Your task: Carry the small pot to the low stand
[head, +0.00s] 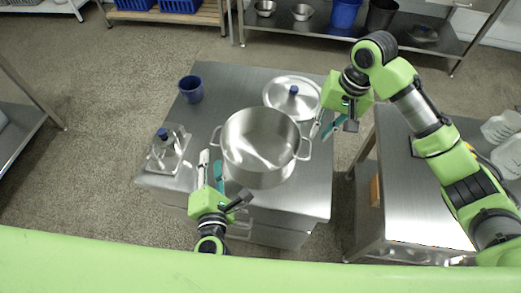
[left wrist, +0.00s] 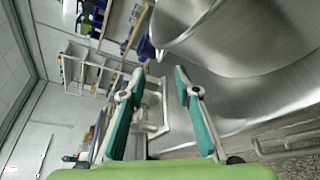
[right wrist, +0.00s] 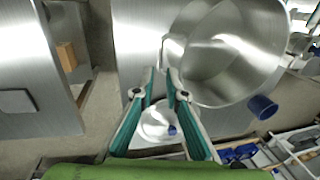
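The steel pot (head: 258,145) stands upright and open-topped in the middle of the steel table (head: 240,85), with a loop handle on each side. My left gripper (head: 211,165) is open and empty, close to the left handle. In the left wrist view the pot (left wrist: 235,40) is beyond its fingertips (left wrist: 160,78). My right gripper (head: 325,130) is open beside the right handle. In the right wrist view its fingertips (right wrist: 162,75) are just short of that handle (right wrist: 172,50); contact cannot be told. I cannot tell which surface is the low stand.
A round steel lid (head: 292,97) with a blue knob lies behind the pot. A blue cup (head: 191,89) and a small lidded container (head: 167,148) stand to the left. Another steel table (head: 415,215) is at the right, across a narrow gap. Shelving (head: 345,35) stands behind.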

